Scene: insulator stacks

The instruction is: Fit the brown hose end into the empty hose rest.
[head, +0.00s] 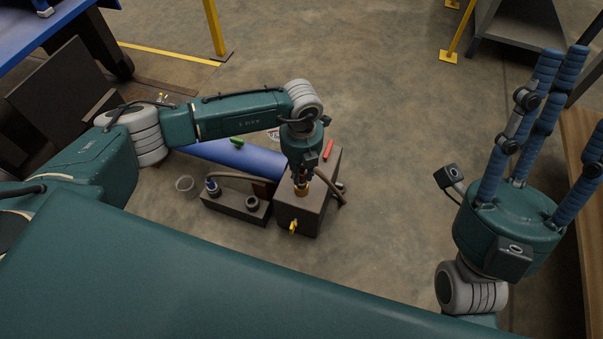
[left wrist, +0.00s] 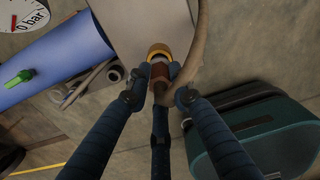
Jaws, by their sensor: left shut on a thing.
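My left gripper (head: 302,178) points down over a brown-grey box (head: 320,205), shut on the brown hose end (left wrist: 160,72). In the left wrist view the fingers close around its reddish-brown body, and a brass collar (left wrist: 158,52) shows just beyond it against the box; I cannot tell whether the two are joined. A brown hose (left wrist: 199,45) curves past on the right. Left of the box, a low block carries the empty hose rest (head: 252,203), a dark open ring, and a second rest with a blue-collared hose end (head: 211,187). My right gripper (head: 570,85) is open and empty, fingers upward.
A blue cylinder (head: 255,159) with a green handle (head: 237,143) lies behind the block. The box has a yellow tap (head: 293,227) and a red handle (head: 328,149). The floor right of the box is free.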

